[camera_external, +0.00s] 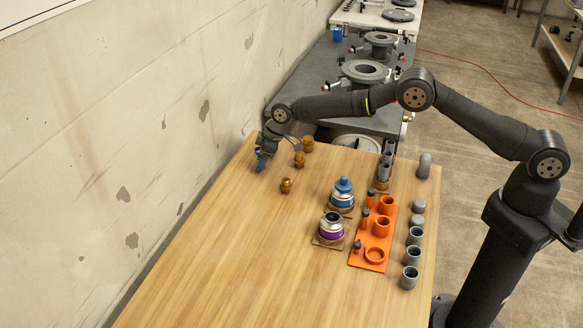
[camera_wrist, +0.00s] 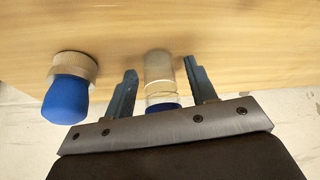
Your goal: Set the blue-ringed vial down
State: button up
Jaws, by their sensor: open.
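In the wrist view a clear, pale vial (camera_wrist: 159,68) stands between my gripper's two blue-grey fingers (camera_wrist: 160,66). Blue shows at its near end, partly hidden by the gripper body. The fingers are open, with a visible gap on each side of the vial. In the external view my gripper (camera_external: 261,166) is low at the far left part of the wooden table, close to the wall. The vial cannot be made out there.
A blue knob with a knurled tan collar (camera_wrist: 72,88) stands left of the fingers. Several brass fittings (camera_external: 299,160) stand right of the gripper. An orange tray (camera_external: 358,261), a blue-topped stack (camera_external: 343,190) and a purple-banded stack (camera_external: 330,232) are farther right. The table's left front is clear.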

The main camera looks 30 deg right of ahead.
jog(key=v, duration=1.2)
jog(key=shift+r, duration=0.1)
jog(key=x, duration=1.2)
jog(key=shift+r, duration=1.05)
jog(key=shift+f, duration=0.15)
